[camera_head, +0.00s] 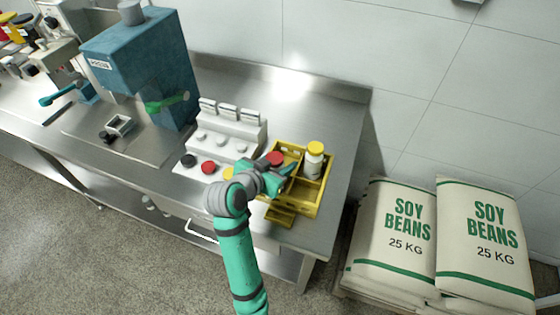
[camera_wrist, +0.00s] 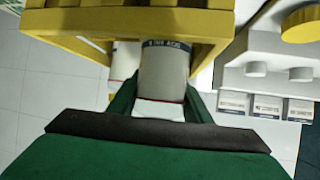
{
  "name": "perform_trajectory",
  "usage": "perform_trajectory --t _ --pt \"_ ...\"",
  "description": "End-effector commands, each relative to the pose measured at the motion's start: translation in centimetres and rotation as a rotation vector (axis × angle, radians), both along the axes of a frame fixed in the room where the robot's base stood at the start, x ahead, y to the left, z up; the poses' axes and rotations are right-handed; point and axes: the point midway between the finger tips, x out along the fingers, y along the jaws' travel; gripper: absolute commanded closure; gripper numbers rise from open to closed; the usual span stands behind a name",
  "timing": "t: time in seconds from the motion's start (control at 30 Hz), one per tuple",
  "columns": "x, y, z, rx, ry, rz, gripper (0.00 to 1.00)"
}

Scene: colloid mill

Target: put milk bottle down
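A yellow divided crate (camera_head: 318,205) stands at the right end of the steel table. A white bottle with a yellow cap (camera_head: 315,160) stands upright in its back right part. My gripper (camera_head: 290,172) is at the crate, beside a red cap (camera_head: 275,158). In the wrist view my gripper (camera_wrist: 160,105) has its green fingers on both sides of a pale bottle with a dark printed band (camera_wrist: 165,72), which I take as the milk bottle. The yellow crate (camera_wrist: 70,25) hides its upper part in that view. The fingers appear to touch its sides. Whether its base rests on anything is hidden.
A white stepped rack (camera_head: 235,125) with lids and knobs stands left of the crate. A blue machine (camera_head: 145,65) is farther left. Soy bean sacks (camera_head: 400,230) are stacked right of the table. Bare steel lies behind the crate (camera_head: 310,100). Another white bottle (camera_wrist: 122,62) shows in the wrist view.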

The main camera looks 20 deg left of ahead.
Motion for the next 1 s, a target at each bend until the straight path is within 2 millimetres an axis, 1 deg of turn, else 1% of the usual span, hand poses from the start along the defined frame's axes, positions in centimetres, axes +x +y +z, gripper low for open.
perform_trajectory --t 0.03,0.07,0.37,0.47,0.53,0.67,0.8,1.0 --pt "0.0 0.0 0.0 0.000 0.000 0.000 0.44" --pt "0.0 0.0 0.0 0.000 0.000 0.000 0.37" --pt "0.0 0.1 0.1 0.000 0.000 0.002 0.37" --pt "0.0 0.2 0.6 0.000 0.000 0.002 0.37" --pt "0.0 0.2 1.3 0.001 -0.002 0.004 0.37" --pt "-2.0 0.7 2.3 0.001 -0.001 0.006 0.37" --pt "-4.6 1.5 3.8 0.002 -0.001 0.010 0.37" --pt "-7.8 2.3 5.7 0.002 -0.003 0.009 0.37"
